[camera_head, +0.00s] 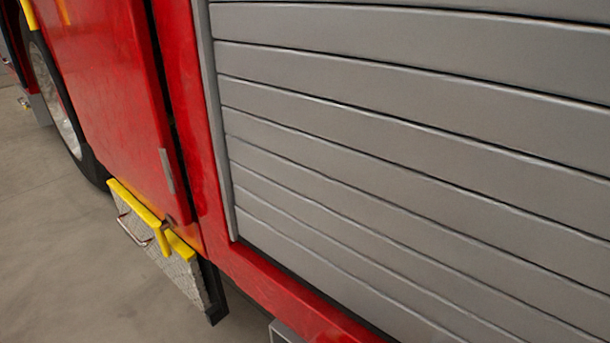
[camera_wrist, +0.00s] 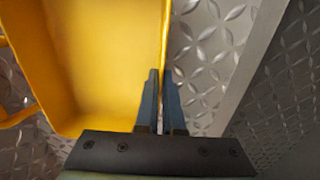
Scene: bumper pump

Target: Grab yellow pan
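The yellow pan (camera_wrist: 100,60) fills the left and middle of the wrist view, with its inside facing me and a yellow handle-like part at the left edge. My gripper (camera_wrist: 161,75) is at the pan's right side wall, with one dark blue finger over the inside and the other outside. The fingers are nearly together, with the pan's edge running between them, and look closed on it. Patterned metal plate shows behind the pan. In the head view I can make out neither my gripper nor the pan.
In the wrist view, diamond-patterned metal (camera_wrist: 205,55) and a pale ledge (camera_wrist: 252,60) lie right of the pan. The head view shows a red truck side (camera_head: 105,95), a grey roller shutter (camera_head: 400,150), a yellow-edged step (camera_head: 160,245) and clear grey floor (camera_head: 60,270).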

